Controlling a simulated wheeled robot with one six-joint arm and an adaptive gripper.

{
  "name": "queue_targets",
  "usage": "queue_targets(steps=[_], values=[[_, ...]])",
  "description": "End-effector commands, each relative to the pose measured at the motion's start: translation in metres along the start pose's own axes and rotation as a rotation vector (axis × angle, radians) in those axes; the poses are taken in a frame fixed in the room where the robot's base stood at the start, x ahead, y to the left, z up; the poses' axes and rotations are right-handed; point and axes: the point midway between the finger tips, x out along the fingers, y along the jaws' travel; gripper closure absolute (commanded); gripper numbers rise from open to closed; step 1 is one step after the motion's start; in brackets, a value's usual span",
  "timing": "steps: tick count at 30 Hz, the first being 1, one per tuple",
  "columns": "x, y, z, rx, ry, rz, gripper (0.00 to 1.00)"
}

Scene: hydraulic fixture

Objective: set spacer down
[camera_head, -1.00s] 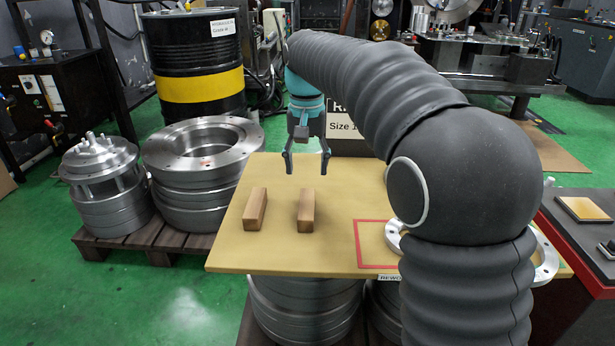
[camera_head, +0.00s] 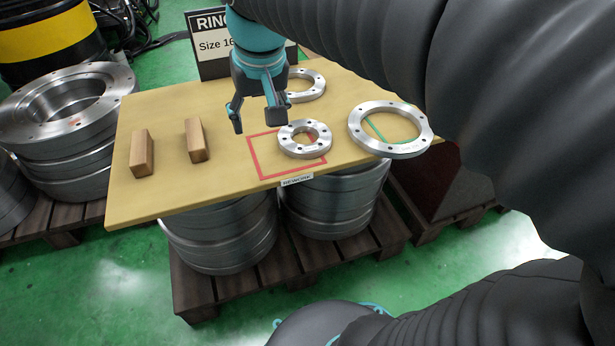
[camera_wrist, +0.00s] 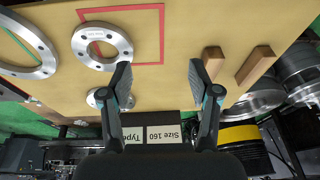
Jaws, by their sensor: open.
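Two wooden blocks, the likeliest spacers, stand apart on the tan board (camera_head: 230,190): the left block (camera_head: 142,153) and the right block (camera_head: 196,140). In the wrist view the same left block (camera_wrist: 255,66) and right block (camera_wrist: 213,62) lie to the right of the fingers. My gripper (camera_head: 257,124) is open, with nothing between its fingers. It hovers over the board, right of both blocks and beside the red outlined square (camera_head: 258,166). In the wrist view my gripper (camera_wrist: 160,76) has bare board between its fingertips.
A small steel ring (camera_head: 305,150) lies partly over the red square. A large ring (camera_head: 415,145) lies at the board's right end, and another ring (camera_head: 315,88) lies behind my gripper. A sign (camera_head: 210,60) stands at the back. The board's front left is clear.

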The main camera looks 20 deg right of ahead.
Motion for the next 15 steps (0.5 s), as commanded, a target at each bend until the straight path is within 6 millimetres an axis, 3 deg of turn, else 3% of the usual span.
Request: queue_targets(steps=[3, 9, 15], values=[[0.004, 0.019, 0.041, -0.002, 0.060, 0.004, 0.38], [0.023, 0.041, 0.101, -0.013, 0.152, 0.018, 0.38], [0.041, 0.053, 0.135, -0.022, 0.204, 0.032, 0.38]])
